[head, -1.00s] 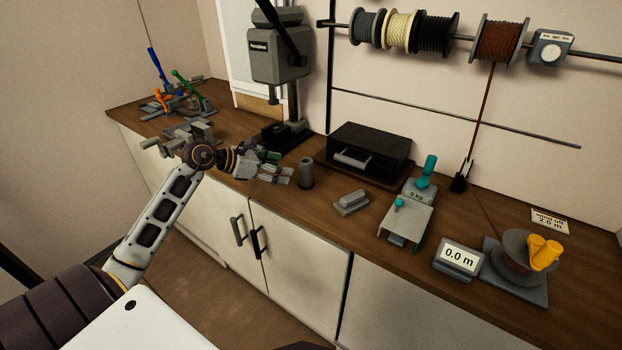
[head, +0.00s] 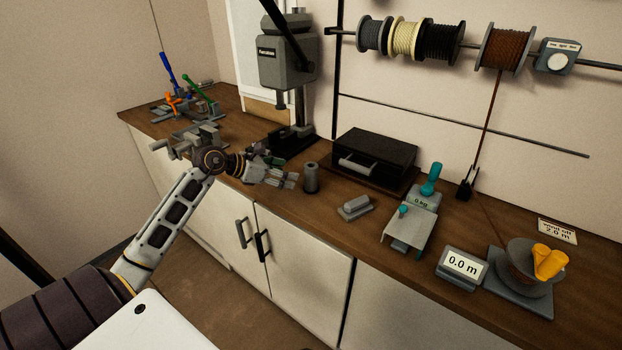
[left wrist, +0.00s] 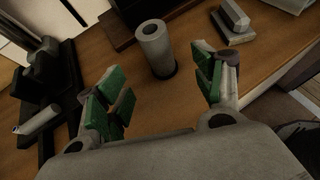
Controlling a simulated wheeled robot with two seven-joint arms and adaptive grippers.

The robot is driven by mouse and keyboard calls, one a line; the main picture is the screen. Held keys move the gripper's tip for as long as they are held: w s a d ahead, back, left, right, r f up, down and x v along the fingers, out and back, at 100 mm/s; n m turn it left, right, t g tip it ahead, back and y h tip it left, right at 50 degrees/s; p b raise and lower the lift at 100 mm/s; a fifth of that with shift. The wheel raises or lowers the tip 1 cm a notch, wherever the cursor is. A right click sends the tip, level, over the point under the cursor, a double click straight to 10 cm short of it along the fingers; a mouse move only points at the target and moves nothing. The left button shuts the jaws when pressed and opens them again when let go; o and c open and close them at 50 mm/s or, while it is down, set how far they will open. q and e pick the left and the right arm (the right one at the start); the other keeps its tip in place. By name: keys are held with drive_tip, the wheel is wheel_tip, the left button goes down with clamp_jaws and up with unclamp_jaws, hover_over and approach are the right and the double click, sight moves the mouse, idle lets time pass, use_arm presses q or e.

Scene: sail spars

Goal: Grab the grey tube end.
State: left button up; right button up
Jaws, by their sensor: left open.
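The grey tube end (head: 311,178) stands upright on the wooden worktop near the middle of the head view. In the left wrist view the grey tube end (left wrist: 155,47) shows its round open top, beyond and between my fingertips. My left gripper (head: 291,181) is just left of the tube end in the head view, with its fingers pointing at it. In the left wrist view my left gripper (left wrist: 160,84) is open and empty, its green finger pads apart on either side. My right gripper is not in view.
A drill press (head: 288,90) stands behind my left gripper. A black box with a drawer (head: 375,158) is behind the tube end. A small grey block (head: 355,207) lies right of it, near a teal-handled device (head: 411,225).

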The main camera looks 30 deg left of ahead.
sight(305, 174)
use_arm(q)
drive_tip(key=x, duration=0.2)
drive_tip(key=shift+w+d, duration=0.15)
drive_tip(key=shift+w, duration=0.15)
drive_tip(key=shift+p+x, duration=0.35)
drive_tip(key=shift+x, duration=1.1)
drive_tip(key=shift+w+f, duration=0.2)
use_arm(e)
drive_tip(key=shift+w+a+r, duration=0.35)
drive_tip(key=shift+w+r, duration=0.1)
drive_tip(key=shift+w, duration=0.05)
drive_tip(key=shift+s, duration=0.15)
use_arm(q)
drive_tip(key=shift+d, duration=0.1)
drive_tip(key=shift+w+d+f, duration=0.1)
drive_tip(key=shift+w, duration=0.35)
drive_tip(key=shift+p+x, duration=0.5)
drive_tip(key=shift+x, duration=1.5)
drive_tip(key=shift+w, duration=0.15)
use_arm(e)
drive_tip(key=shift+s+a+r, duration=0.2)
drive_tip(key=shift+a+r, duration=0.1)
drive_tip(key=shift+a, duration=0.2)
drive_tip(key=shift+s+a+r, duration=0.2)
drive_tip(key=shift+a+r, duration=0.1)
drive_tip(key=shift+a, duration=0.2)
